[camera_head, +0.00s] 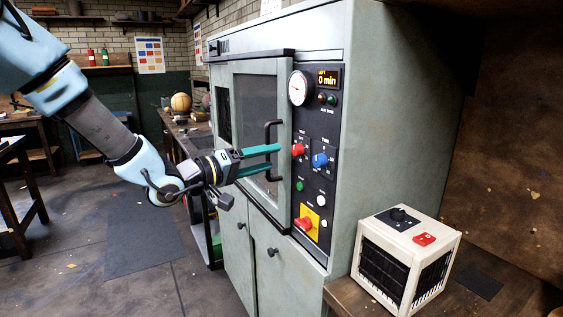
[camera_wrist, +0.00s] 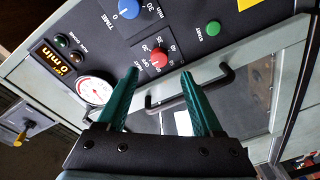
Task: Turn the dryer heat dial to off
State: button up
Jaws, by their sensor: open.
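The grey-green dryer cabinet (camera_head: 353,140) has a black control panel on its front. The red heat dial (camera_head: 298,150) sits left of the blue time dial (camera_head: 320,160). The red dial also shows in the wrist view (camera_wrist: 160,57), just beyond and between my fingertips, with printed marks around it. I cannot tell clearly where its pointer is set. The blue dial is at the top edge there (camera_wrist: 128,8). My gripper (camera_head: 275,158) has its two teal fingers apart and empty, pointing at the red dial and short of it.
The black door handle (camera_head: 268,150) stands out close to my fingers. The panel also has a round gauge (camera_head: 300,88), a display reading 0 min (camera_head: 327,78), a green start button (camera_head: 300,186) and a red knob on yellow (camera_head: 304,223). A cream heater box (camera_head: 405,260) stands at the lower right.

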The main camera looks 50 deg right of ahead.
jog(key=v, duration=0.4)
jog(key=shift+b, duration=0.35)
jog(key=w+a+f+n+t+y, duration=0.2)
jog(key=w+a+f+t+y, duration=0.25)
jog(key=w+a, duration=0.4)
jog(key=w+a+f+n+t+y, duration=0.1)
jog(key=w+a+f+t+y, duration=0.2)
jog(key=w+a+f+t, duration=0.35)
jog(key=w+a+f+n+y, duration=0.1)
jog(key=w+a+y, duration=0.2)
jog(key=a, duration=0.6)
jog(key=w+a+n+y, duration=0.1)
jog(key=w+a+y, duration=0.2)
jog(key=a, duration=0.6)
jog(key=s+a+n+g+y, duration=0.1)
jog(key=s+a+g+y, duration=0.1)
jog(key=s+a, duration=0.3)
jog(key=s+a+f+n+g+y, duration=0.1)
jog(key=s+a, duration=0.5)
jog(key=a, duration=0.7)
jog(key=shift+s+f+n+g+y, duration=0.35)
jog(key=shift+n+g, duration=0.35)
jog(key=shift+g, duration=0.2)
